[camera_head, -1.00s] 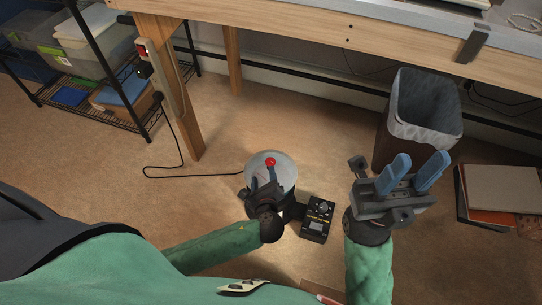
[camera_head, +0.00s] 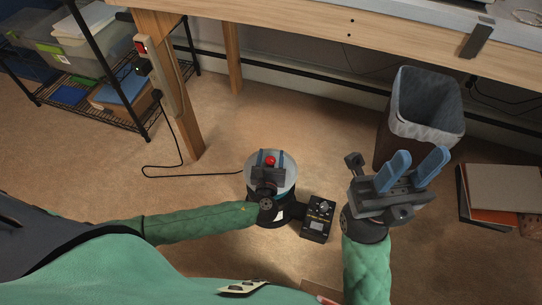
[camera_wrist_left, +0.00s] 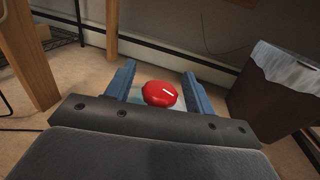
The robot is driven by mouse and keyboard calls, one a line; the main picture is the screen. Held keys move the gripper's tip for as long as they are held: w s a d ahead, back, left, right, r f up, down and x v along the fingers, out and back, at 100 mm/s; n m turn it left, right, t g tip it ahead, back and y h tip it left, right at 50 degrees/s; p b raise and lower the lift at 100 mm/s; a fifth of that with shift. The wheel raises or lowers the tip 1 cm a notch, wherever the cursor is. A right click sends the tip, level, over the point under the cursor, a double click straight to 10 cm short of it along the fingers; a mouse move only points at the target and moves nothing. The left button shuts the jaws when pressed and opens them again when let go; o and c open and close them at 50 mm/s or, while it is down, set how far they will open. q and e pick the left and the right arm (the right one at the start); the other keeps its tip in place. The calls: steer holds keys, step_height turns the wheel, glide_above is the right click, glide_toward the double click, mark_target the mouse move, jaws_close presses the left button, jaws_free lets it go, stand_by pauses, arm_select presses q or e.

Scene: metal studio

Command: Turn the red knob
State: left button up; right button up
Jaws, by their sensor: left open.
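The red knob (camera_head: 270,160) sits on top of a round, pale-topped device (camera_head: 285,165). My right gripper (camera_head: 412,170) is open and empty, well to the right of the device.
A black control box (camera_head: 318,218) adjoins the device on the right. A lined waste bin (camera_head: 425,105) stands behind my right gripper. A wooden workbench (camera_head: 300,30) spans the back, with a leg at left. A cable (camera_head: 190,175) lies on the floor.

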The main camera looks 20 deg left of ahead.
arm_select(q)
steer(key=shift+w, duration=0.35)
steer(key=c, duration=1)
